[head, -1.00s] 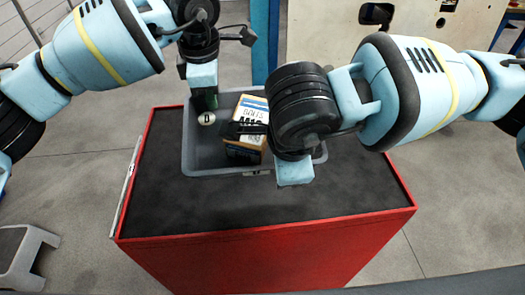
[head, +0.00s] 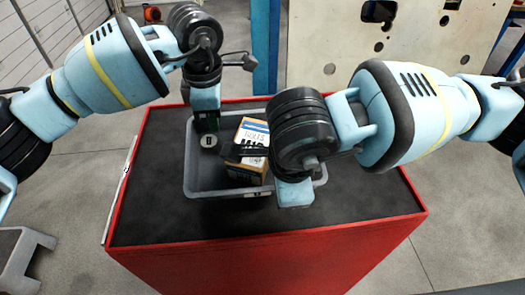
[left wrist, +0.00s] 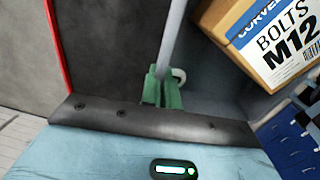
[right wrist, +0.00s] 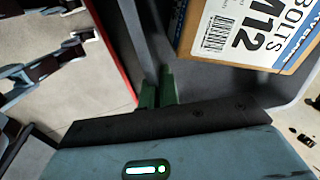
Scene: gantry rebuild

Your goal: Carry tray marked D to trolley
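The grey tray marked D (head: 205,192) is over the dark top of the red trolley (head: 150,218), within its edges in the head view. A cardboard box labelled BOLTS M12 (head: 252,137) is inside.
The trolley top is bare in front of the tray and at both sides. A pale bar (head: 120,190) runs along its left edge. A grey step stool (head: 25,255) stands at lower left. A blue post (head: 265,50) and a pale holed panel (head: 335,55) stand behind.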

